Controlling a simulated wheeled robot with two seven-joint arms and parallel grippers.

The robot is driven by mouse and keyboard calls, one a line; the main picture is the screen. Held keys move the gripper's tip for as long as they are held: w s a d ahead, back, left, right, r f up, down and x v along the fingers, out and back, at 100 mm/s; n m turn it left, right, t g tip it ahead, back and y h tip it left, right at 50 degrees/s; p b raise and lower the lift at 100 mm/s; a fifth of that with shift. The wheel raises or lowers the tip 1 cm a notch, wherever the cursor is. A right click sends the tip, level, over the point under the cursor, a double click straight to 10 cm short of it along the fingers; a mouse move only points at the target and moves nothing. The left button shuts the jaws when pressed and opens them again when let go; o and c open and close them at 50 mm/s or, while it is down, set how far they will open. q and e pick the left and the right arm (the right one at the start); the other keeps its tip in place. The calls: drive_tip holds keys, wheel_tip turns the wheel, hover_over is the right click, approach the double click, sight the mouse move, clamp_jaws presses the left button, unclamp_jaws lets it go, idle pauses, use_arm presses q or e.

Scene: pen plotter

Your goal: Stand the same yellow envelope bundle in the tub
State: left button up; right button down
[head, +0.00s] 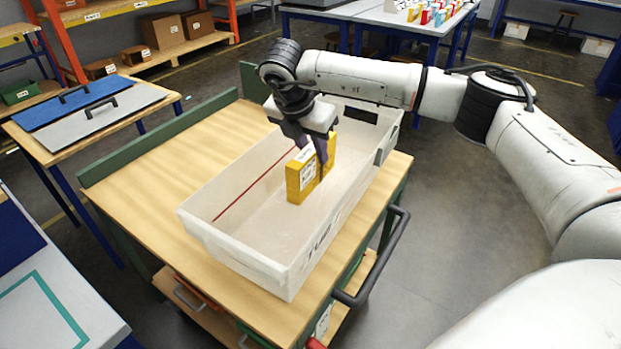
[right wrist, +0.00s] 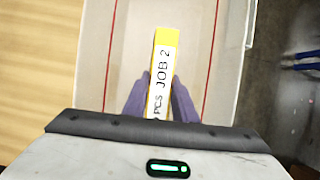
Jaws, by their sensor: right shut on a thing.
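The yellow envelope bundle (head: 309,172) stands upright inside the white tub, with a white label on its side. My right gripper (head: 318,160) is shut on its top from above. In the right wrist view, the bundle (right wrist: 162,75) with a label reading "JOB 2" sits between the two purple fingers (right wrist: 160,103). The white tub (head: 250,262) is open, with a red line along its inner wall, and otherwise looks empty. I cannot tell whether the bundle's lower edge touches the tub floor. My left gripper is not in view.
The tub stands on a wooden cart top (head: 141,171) with a green edge board and a dark handle (head: 378,262) at the right. The wood left of the tub is clear. A side table (head: 95,117) holds blue and grey panels.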

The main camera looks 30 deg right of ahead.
sight(313, 172)
wheel_tip(313, 172, down, 6)
drive_tip(key=c, duration=1.4)
unclamp_jaws()
drive_tip(key=shift+c, duration=0.2)
drive_tip(key=b+v, duration=0.1)
drive_tip(key=v, duration=1.1)
drive_tip(key=shift+s, duration=0.1)
